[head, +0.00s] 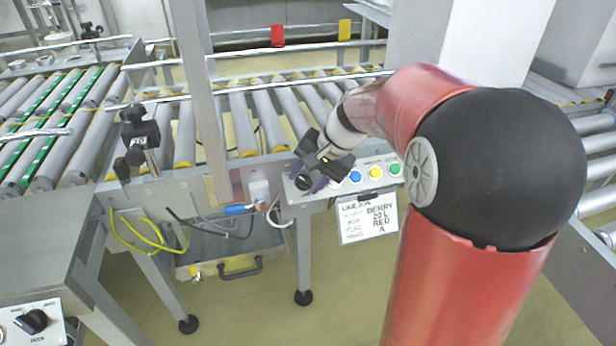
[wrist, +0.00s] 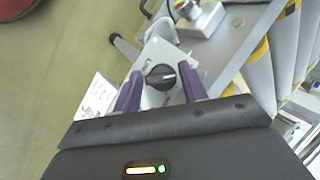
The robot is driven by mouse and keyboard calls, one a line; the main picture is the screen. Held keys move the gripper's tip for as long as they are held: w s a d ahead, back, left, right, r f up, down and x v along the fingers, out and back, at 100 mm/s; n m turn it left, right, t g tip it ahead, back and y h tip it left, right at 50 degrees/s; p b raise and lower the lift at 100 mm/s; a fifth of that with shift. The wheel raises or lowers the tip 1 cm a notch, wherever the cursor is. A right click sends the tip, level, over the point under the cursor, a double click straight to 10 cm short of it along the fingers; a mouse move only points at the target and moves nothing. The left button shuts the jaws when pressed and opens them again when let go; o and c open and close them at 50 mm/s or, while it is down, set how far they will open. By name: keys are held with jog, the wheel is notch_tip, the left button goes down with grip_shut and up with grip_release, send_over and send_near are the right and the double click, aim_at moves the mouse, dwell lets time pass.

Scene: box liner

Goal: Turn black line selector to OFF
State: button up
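The black line selector (wrist: 160,77) is a round knob with a white pointer line on a light panel, seen in the wrist view between my fingertips. In the head view the knob (head: 302,182) shows at the left end of the button panel, partly covered by my gripper. My gripper (wrist: 158,88) has two purple fingers standing apart, one on each side of the knob. The gripper (head: 318,180) also shows in the head view, reaching down at the panel. I cannot tell whether the fingers touch the knob. The panel's lettering near the knob is not readable.
Blue (head: 355,176), yellow (head: 375,173) and green (head: 395,169) buttons sit right of the selector. A line sign (head: 368,218) hangs below. Another black knob (head: 33,321) is on a separate panel at lower left. Roller conveyors (head: 240,125) run behind.

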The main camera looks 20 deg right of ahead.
jog(key=c, duration=0.6)
jog(key=m+b, duration=0.1)
jog(key=m+t+y+b, duration=0.1)
jog(key=m+b, duration=0.1)
jog(key=shift+s+f+m+t+y, duration=0.1)
jog(key=shift+f+m+t+y, duration=0.2)
jog(key=shift+m, duration=0.1)
jog(key=shift+d+r+m+t+y+b, duration=0.1)
jog(key=shift+m+t+y+b, duration=0.4)
jog(key=shift+m+t+b, duration=0.95)
jog(key=shift+m+g, duration=0.25)
jog(key=shift+m, duration=0.5)
jog(key=o, duration=1)
jog(key=shift+r, duration=0.1)
